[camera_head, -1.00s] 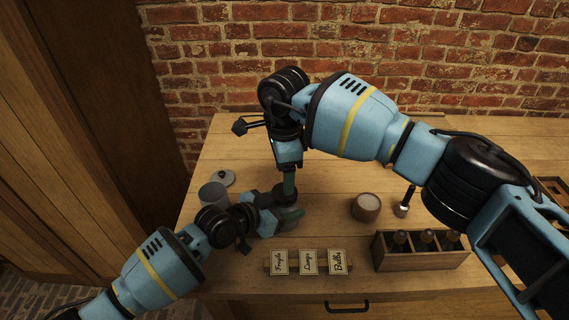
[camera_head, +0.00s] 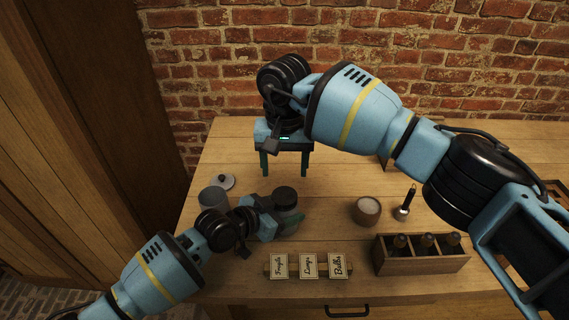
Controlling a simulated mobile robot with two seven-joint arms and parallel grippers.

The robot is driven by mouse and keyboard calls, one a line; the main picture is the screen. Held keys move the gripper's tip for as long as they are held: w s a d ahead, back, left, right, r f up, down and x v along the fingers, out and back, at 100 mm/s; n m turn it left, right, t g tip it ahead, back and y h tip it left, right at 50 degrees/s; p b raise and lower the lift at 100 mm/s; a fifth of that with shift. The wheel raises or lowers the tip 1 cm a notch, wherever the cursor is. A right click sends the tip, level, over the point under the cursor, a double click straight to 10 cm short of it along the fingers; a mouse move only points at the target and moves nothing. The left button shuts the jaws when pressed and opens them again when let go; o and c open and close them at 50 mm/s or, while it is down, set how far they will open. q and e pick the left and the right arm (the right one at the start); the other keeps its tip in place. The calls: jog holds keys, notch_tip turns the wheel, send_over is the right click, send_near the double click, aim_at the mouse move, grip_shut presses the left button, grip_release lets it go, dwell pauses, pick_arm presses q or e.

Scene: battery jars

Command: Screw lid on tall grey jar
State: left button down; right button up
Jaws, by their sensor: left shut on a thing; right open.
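My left gripper (camera_head: 279,218) is shut on a grey jar (camera_head: 289,207) standing on the table. A dark round lid (camera_head: 285,194) sits on top of this jar; I cannot tell how tightly. Part of the jar is hidden by the gripper. My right gripper (camera_head: 285,168) is open and empty, fingers pointing down, behind and above the lidded jar and apart from it. Another grey jar (camera_head: 211,197) without a lid stands to the left, partly hidden by my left arm. A pale lid with a dark knob (camera_head: 222,182) lies behind it.
A wooden bowl with pale contents (camera_head: 366,210) and a small dark-handled tool (camera_head: 405,204) are to the right. A wooden crate with several bottles (camera_head: 420,264) stands at the front right. Label cards (camera_head: 308,266) stand along the front edge.

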aim_at(285, 195)
dwell(0.4)
jog(key=shift+f, duration=4.05)
jog(key=shift+c, duration=0.4)
jog(key=c, duration=0.7)
jog(key=m, duration=0.8)
jog(key=shift+m, duration=0.4)
jog(key=m, duration=0.4)
jog(key=shift+m, duration=0.4)
jog(key=m, duration=0.5)
jog(key=shift+m, duration=0.4)
